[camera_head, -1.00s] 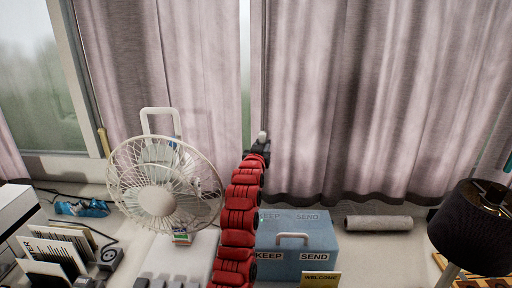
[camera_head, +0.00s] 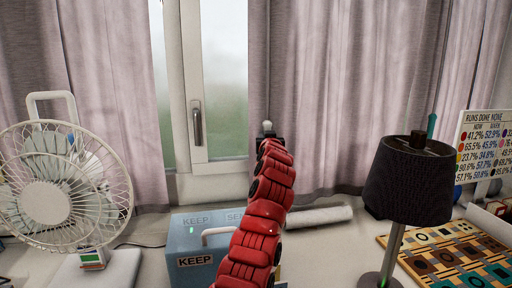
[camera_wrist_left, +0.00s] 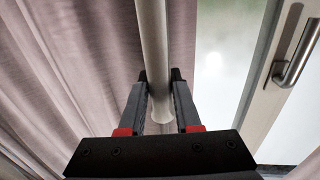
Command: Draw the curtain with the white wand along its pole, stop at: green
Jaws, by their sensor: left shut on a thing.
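The curtain (camera_head: 335,75) is pale mauve-grey and hangs in folds right of the window gap. It also shows at the left of the left wrist view (camera_wrist_left: 60,60). The white wand (camera_wrist_left: 153,45) hangs at the curtain's edge by the window. In the head view only its pale end (camera_head: 267,126) shows clearly. My left gripper (camera_wrist_left: 160,82) is shut around the wand near its lower end; in the head view it is a dark shape (camera_head: 268,142) at the end of the red arm. The pole and any green mark on it are out of view. My right gripper is not in view.
A window with a metal handle (camera_head: 197,122) shows between the curtains. A white fan (camera_head: 60,190), a blue box (camera_head: 190,245), a white roll (camera_head: 320,217), a dark-shaded lamp (camera_head: 410,185) and a patterned board (camera_head: 450,255) stand below. A teal rod (camera_head: 432,126) rises behind the lamp.

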